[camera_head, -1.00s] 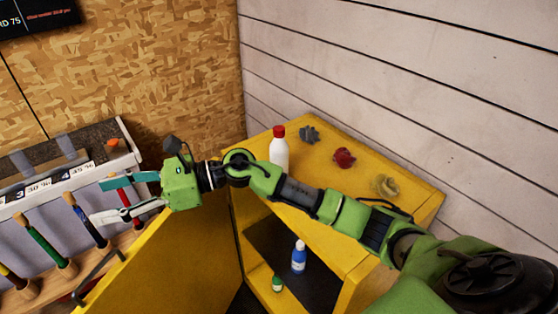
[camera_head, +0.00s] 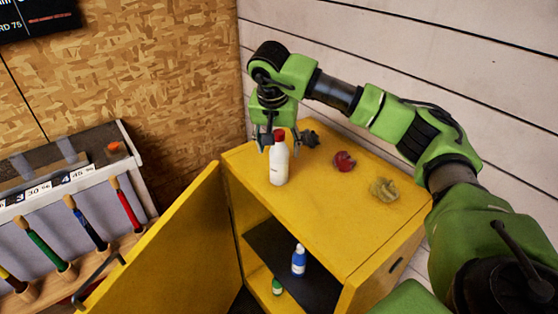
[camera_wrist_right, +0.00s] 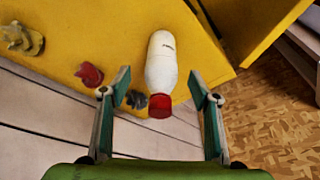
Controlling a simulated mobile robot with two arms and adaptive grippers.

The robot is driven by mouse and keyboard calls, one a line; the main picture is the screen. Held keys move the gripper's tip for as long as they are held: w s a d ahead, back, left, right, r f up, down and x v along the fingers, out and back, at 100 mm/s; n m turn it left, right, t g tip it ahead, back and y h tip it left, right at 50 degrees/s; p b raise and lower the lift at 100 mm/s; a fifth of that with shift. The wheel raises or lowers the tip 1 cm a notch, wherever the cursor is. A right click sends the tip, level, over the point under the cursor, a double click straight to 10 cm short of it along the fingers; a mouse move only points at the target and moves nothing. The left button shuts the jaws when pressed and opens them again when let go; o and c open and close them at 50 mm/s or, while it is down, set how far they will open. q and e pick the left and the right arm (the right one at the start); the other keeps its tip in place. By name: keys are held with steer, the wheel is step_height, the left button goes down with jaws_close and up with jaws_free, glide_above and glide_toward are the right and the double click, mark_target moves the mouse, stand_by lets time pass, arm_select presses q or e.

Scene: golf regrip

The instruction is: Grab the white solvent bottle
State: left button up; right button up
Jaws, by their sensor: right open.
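The white solvent bottle (camera_head: 279,164) with a red cap stands upright on top of the yellow cabinet, near its left edge. My right gripper (camera_head: 268,143) is above and around the bottle's top in the head view. In the right wrist view the bottle (camera_wrist_right: 161,65) shows between the two open fingers of the right gripper (camera_wrist_right: 160,90), its red cap toward the palm. I see a gap on both sides, with no clear contact. My left gripper is not in view.
On the yellow cabinet top (camera_head: 310,215) lie a grey crumpled rag (camera_head: 309,138), a red one (camera_head: 344,161) and a yellow one (camera_head: 384,189). The cabinet door (camera_head: 170,250) is open. A blue bottle (camera_head: 299,262) and a small green-capped bottle (camera_head: 277,287) stand inside.

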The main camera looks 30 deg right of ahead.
mark_target(279, 162)
steer(key=x, duration=0.2)
steer(key=shift+w+d+f, duration=0.1)
steer(key=shift+f, duration=0.25)
steer(key=p+x, duration=0.2)
steer(key=x, duration=0.2)
steer(key=shift+w, duration=0.15)
steer(key=shift+w+d+f+p, duration=0.15)
steer(key=shift+f+p, duration=0.15)
steer(key=shift+f, duration=0.3)
steer(key=c, duration=1.2)
